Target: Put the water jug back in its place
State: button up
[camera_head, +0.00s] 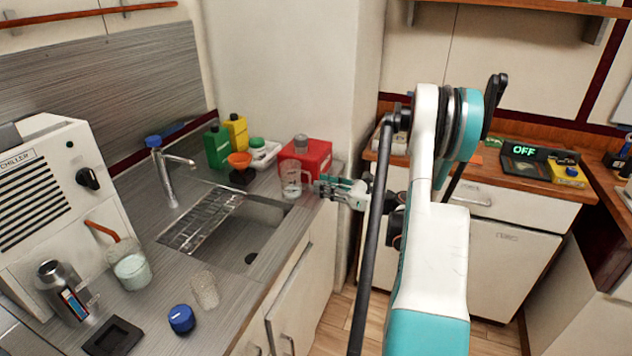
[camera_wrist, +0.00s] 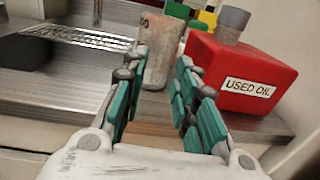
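A clear jug (camera_head: 291,178) stands upright on the counter at the right of the sink, near the counter's end. In the wrist view the jug (camera_wrist: 162,45) is straight ahead, framed by the two fingers. My gripper (camera_head: 319,186) is just right of the jug in the head view, level with its lower part. In the wrist view my gripper (camera_wrist: 161,68) has its teal fingers spread. The fingertips overlap the jug's side edges in the picture; I cannot tell whether they touch it. The jug's handle is not clear.
A red "USED OIL" can (camera_wrist: 240,75) stands close beside the jug. Green (camera_head: 217,146) and yellow (camera_head: 236,132) bottles and an orange funnel (camera_head: 240,160) are behind the sink (camera_head: 262,215). A chiller (camera_head: 50,195), beaker (camera_head: 132,272) and clear cup (camera_head: 204,290) occupy the left counter.

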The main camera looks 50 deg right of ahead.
jog(key=p+v, duration=0.2)
jog(key=v, duration=0.6)
jog(key=shift+s, duration=0.2)
